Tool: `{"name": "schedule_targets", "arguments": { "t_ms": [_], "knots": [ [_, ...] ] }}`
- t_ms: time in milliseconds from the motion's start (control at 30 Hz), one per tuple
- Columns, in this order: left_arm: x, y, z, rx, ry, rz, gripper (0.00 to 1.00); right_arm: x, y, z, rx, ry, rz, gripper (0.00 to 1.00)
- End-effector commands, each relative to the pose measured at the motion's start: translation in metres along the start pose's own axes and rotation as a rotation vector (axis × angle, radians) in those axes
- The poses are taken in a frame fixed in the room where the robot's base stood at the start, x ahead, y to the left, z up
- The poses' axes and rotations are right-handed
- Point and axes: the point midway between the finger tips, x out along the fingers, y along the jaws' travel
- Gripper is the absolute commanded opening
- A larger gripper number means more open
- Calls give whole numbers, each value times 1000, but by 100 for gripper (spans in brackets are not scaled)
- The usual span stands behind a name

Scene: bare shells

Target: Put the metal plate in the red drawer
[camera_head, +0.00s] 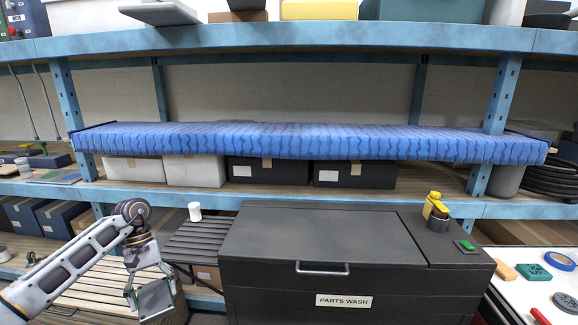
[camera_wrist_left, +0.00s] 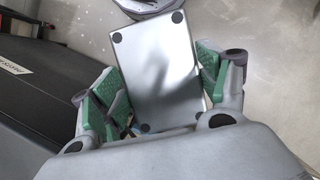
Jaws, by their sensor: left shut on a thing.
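The metal plate (camera_wrist_left: 155,70) is a shiny grey rectangle with dark round dots near its corners. In the left wrist view it lies between the green pads of my left gripper (camera_wrist_left: 160,88), which is shut on it. In the head view, my left gripper (camera_head: 147,283) holds the plate (camera_head: 157,299) at the lower left, left of the black parts-wash cabinet. I see no red drawer in either view. My right gripper is not in view.
The black parts-wash cabinet (camera_head: 310,238) has a closed lid with a metal handle. A slatted grey rack (camera_head: 200,243) with a white cup (camera_head: 195,211) is left of it. A white table (camera_head: 530,282) with small items stands at right. Blue shelving (camera_head: 300,45) spans the back.

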Motion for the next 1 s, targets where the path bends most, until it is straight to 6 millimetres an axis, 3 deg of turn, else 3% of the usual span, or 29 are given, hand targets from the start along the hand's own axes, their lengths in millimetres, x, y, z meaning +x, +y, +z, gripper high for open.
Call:
{"name": "schedule_targets", "arguments": {
  "t_ms": [267, 600, 833, 1000],
  "knots": [
    [65, 7, 4, 246, -3, -103, 38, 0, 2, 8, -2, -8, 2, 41],
    [143, 40, 27, 418, 0, -170, 38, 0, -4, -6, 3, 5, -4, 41],
    [170, 74, 51, 518, 2, -211, 38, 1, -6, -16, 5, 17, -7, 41],
    [164, 94, 59, 548, 2, -224, 38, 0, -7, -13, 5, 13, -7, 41]
  ]
}}
